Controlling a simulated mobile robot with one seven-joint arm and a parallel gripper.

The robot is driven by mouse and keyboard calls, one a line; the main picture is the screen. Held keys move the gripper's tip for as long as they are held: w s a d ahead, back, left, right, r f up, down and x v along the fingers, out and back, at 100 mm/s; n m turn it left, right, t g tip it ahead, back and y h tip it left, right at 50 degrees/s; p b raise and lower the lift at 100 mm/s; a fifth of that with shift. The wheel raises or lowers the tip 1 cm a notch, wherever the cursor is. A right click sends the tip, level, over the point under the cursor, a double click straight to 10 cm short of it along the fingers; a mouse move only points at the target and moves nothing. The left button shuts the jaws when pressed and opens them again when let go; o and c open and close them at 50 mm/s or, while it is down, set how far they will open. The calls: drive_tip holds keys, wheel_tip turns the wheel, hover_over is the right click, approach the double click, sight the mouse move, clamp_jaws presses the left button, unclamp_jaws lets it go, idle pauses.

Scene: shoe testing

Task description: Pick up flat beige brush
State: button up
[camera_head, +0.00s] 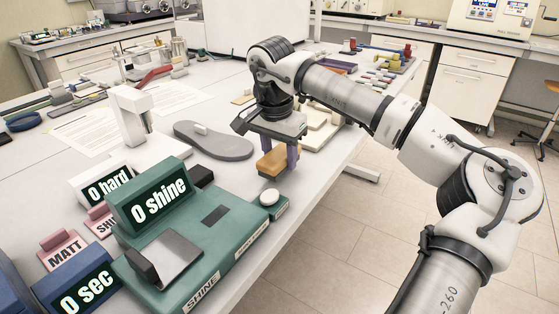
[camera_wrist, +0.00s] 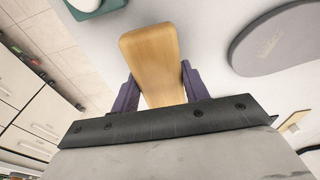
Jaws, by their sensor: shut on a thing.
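My gripper (camera_head: 280,156) points down near the right edge of the white table. Its purple fingers stand on both sides of the flat beige brush (camera_head: 273,163), a tan block with a wood look. In the wrist view the brush (camera_wrist: 155,65) lies between the two fingers (camera_wrist: 158,90), and its far end sticks out past them. The gripper is shut on it. The brush's underside is hidden, and I cannot tell whether it touches the table.
A grey shoe sole (camera_head: 215,141) lies left of my gripper. Pale blocks (camera_head: 318,130) lie just behind the gripper. The floor (camera_head: 320,220) is open to the right of the table.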

sight(280, 153)
wheel_tip(280, 153, up, 18)
drive_tip(key=p, duration=0.1)
idle(0.5)
